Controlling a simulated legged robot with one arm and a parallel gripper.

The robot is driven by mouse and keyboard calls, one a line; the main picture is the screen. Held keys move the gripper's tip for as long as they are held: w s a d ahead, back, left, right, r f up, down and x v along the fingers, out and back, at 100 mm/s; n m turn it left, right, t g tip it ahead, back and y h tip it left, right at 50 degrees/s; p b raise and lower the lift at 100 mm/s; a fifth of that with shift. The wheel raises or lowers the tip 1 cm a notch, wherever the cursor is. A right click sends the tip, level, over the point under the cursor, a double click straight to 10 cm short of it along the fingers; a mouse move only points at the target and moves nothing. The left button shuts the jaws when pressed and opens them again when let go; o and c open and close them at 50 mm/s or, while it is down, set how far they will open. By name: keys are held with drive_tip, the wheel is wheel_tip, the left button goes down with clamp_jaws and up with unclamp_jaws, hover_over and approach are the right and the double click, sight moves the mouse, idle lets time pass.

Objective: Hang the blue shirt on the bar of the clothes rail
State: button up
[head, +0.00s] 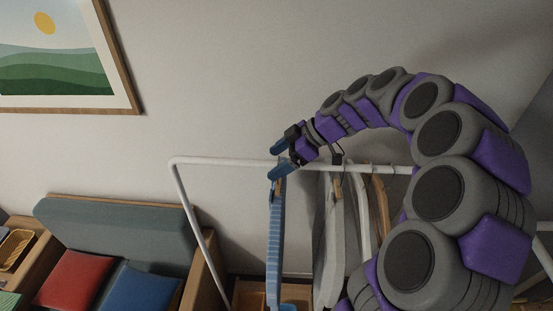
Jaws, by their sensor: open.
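The blue shirt (275,245), with pale stripes, hangs upright below the white bar (225,162) of the clothes rail in the head view. It shows nearly edge-on, with a wooden hanger piece at its top. My gripper (273,163) is at the bar, directly above the shirt, with its two blue fingers apart. The lower finger is in front of the top of the hanger. The hook is hidden there, so I cannot see its contact with the bar.
Several pale garments (332,240) and a wooden hanger (380,205) hang close to the right of the shirt. The bar's left part is bare. A bench with a red cushion (72,279) and a blue cushion (140,288) stands left. A framed picture (65,55) is on the wall.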

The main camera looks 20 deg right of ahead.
drive_tip(key=b+v, duration=0.2)
drive_tip(key=v, duration=1.5)
drive_tip(key=s+a+f+m+g+h+b, duration=0.35)
drive_tip(key=s+a+f+m+b, duration=0.4)
drive_tip(key=s+a+f, duration=0.65)
drive_tip(key=s+d+f+m+h+b, duration=0.2)
drive_tip(key=s+f+m+h+b, duration=0.3)
drive_tip(key=s+f, duration=1.2)
wheel_tip(320, 180, down, 3)
drive_tip(key=m+b, duration=0.2)
drive_tip(key=b, duration=0.1)
drive_tip(key=shift+d+g+b, duration=0.2)
drive_tip(key=shift+g+b, duration=0.15)
drive_tip(key=shift+s, duration=0.1)
